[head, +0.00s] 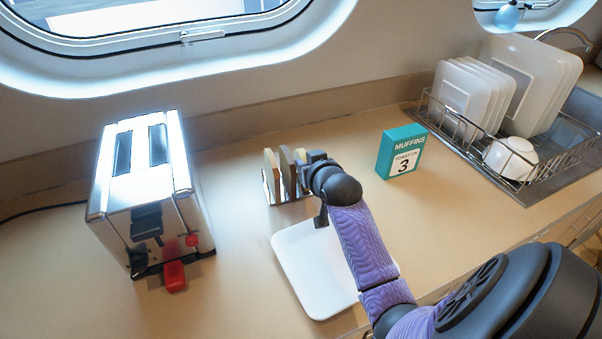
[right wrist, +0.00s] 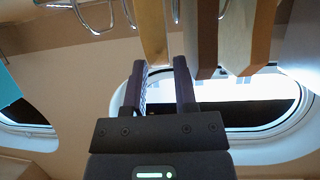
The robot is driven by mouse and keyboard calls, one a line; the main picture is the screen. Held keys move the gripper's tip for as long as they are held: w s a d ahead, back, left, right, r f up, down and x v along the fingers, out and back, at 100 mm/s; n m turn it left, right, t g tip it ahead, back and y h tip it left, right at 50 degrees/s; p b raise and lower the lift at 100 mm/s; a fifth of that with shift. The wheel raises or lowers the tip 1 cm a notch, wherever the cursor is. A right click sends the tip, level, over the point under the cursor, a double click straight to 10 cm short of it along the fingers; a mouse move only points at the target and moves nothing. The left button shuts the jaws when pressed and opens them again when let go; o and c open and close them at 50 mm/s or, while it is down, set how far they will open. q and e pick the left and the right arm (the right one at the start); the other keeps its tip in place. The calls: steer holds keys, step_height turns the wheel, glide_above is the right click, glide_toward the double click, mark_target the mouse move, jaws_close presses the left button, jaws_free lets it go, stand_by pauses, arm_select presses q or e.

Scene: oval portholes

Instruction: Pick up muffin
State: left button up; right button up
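Muffin slices (head: 271,172) stand upright in a small wire rack behind the white plate in the head view. In the right wrist view, a pale yellow slice (right wrist: 153,35) stands nearest the fingers, with brown and cream slices (right wrist: 232,38) to its right. My right gripper (head: 305,172) is at the rack, and its wrist hides part of the slices. In the right wrist view, its two fingers (right wrist: 161,75) are apart, with the yellow slice's end at the gap between their tips. Contact cannot be told. My left gripper is not in view.
A shiny toaster (head: 150,200) with a red lever stands left. A white plate (head: 300,270) lies below my right arm. A teal muffin box (head: 402,153) stands right of the rack. A dish rack (head: 510,165) with plates and a bowl is far right. Counter between toaster and plate is clear.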

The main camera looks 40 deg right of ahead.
steer(key=shift+x, duration=1.2)
steer(key=shift+s, duration=0.1)
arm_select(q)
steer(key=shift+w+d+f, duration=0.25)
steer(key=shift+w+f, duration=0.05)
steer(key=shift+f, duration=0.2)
arm_select(e)
jaws_close()
step_height(320, 180, up, 10)
steer(key=p, duration=0.3)
arm_select(q)
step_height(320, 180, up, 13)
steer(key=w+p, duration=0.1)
steer(key=p, duration=0.8)
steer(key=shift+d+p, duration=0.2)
steer(key=shift+p, duration=0.15)
arm_select(e)
step_height(320, 180, up, 9)
steer(key=shift+f, duration=0.25)
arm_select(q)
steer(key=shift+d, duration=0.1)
